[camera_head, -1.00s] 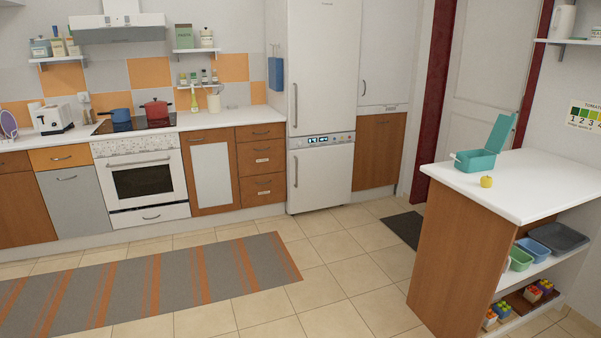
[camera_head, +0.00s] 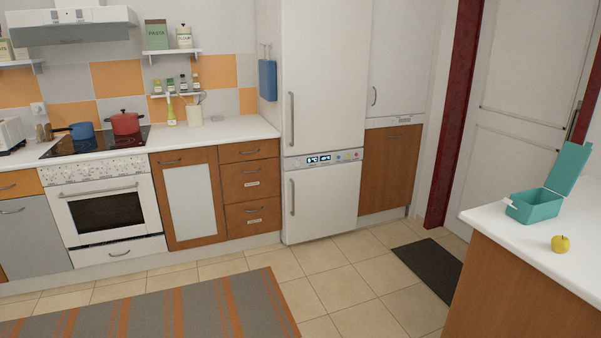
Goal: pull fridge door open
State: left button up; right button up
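The white fridge (camera_head: 324,84) stands against the back wall, right of the counter. Its tall upper door is closed and has a vertical grey handle (camera_head: 292,119) on its left side. A control panel with a lit display (camera_head: 318,160) sits between the upper door and the closed lower door (camera_head: 322,200). The lower door also has a vertical handle (camera_head: 292,197) on its left. Neither of my grippers shows in the head view.
A striped rug (camera_head: 150,312) and bare tiles (camera_head: 318,286) lie before the fridge. A dark mat (camera_head: 430,271) is to the right. A white-topped island (camera_head: 500,227) with a teal box (camera_head: 536,206) and a yellow apple (camera_head: 560,243) stands front right.

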aim_at(326, 44)
jog(key=i, duration=1.5)
jog(key=i+z, duration=0.25)
jog(key=i, duration=0.25)
jog(key=i+j+z, duration=0.2)
jog(key=i, duration=0.25)
jog(key=i+j+z, duration=0.25)
jog(key=i, duration=0.2)
jog(key=i+j+z, duration=0.25)
jog(key=i+j, duration=0.1)
jog(key=i, duration=0.1)
